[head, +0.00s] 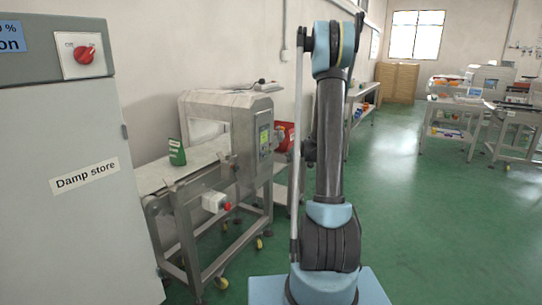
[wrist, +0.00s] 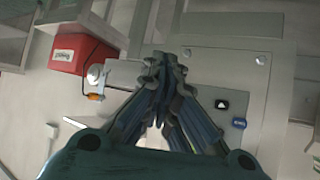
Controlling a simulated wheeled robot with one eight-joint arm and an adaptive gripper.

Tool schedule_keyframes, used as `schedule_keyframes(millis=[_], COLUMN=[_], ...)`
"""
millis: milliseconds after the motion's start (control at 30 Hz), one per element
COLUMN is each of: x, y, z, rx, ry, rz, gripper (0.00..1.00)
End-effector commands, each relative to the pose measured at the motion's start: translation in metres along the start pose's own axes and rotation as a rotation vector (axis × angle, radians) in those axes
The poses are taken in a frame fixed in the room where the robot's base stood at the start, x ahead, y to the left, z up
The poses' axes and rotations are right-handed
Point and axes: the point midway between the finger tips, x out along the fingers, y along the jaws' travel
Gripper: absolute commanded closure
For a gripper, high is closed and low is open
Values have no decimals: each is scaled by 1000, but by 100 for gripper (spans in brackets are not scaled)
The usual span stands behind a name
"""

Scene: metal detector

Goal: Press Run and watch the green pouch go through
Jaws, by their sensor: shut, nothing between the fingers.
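The green pouch (head: 177,152) stands upright on the conveyor belt (head: 155,178), just left of the metal detector's opening. The metal detector (head: 243,122) has a panel with a lit green screen (head: 264,138) on its right side. In the wrist view, my gripper (wrist: 163,68) is shut and empty, over a grey metal surface. A small black square with a white triangle mark (wrist: 221,104) shows just right of the fingers. I cannot read a Run label. The fingers hide part of the surface. I cannot make out my gripper in the head view.
A red box (wrist: 85,49) lies to the gripper's left in the wrist view. A red button on a white box (head: 226,206) hangs at the conveyor's front. A grey Damp store cabinet (head: 70,180) stands at left. Green floor is open at right, before benches (head: 452,104).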

Motion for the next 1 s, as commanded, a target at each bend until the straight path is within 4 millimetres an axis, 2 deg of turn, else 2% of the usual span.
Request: schedule_keyframes(millis=[500, 1000], x=[40, 47], y=[-29, -34], z=[-29, -34], rx=[-1, 0], ry=[0, 0], rz=[0, 1], gripper=[100, 100])
